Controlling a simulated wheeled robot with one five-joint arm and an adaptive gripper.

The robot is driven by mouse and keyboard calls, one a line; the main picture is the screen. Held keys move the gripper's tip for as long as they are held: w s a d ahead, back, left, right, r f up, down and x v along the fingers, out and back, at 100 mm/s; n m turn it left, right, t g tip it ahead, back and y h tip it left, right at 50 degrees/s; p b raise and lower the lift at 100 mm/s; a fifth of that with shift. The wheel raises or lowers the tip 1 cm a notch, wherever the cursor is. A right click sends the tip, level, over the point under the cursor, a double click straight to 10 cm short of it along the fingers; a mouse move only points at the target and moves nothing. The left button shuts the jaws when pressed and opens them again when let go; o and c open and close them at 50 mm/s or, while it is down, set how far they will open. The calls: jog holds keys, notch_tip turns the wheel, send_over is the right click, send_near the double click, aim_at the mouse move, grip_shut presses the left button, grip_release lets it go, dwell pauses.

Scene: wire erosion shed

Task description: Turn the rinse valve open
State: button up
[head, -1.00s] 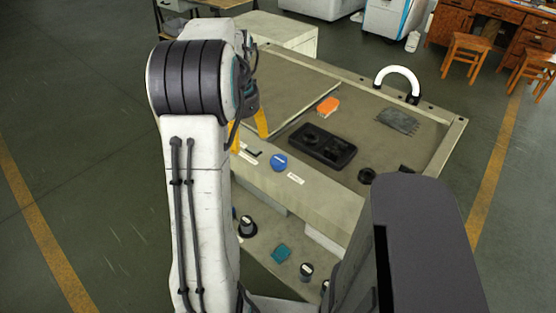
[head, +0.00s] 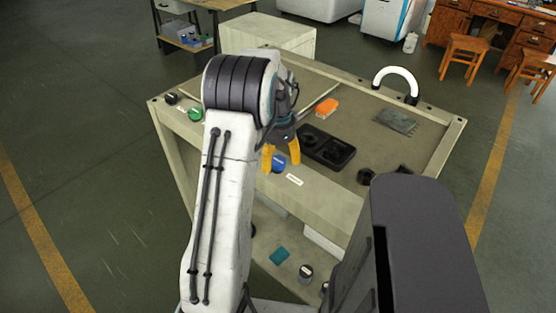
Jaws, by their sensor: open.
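A round blue knob (head: 278,164) sits on the cart's front ledge beside a small white label (head: 294,180). A round green knob (head: 195,114) sits at the ledge's left end, near a dark knob with a red mark (head: 171,98). I cannot read the labels or tell which knob is the rinse valve. My gripper (head: 281,167) is open, its yellow fingers pointing down, one to each side of the blue knob in the head view. I cannot tell whether they touch it. My arm hides part of the ledge.
The cart top (head: 350,105) holds a black tray (head: 322,148), an orange box (head: 327,107), a grey pad (head: 397,122) and a small black round piece (head: 365,176). A white curved handle (head: 397,72) rises at its far edge. The lower shelf holds a teal item (head: 279,256).

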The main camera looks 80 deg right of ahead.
jog(key=shift+f, duration=0.25)
jog(key=c, duration=1.2)
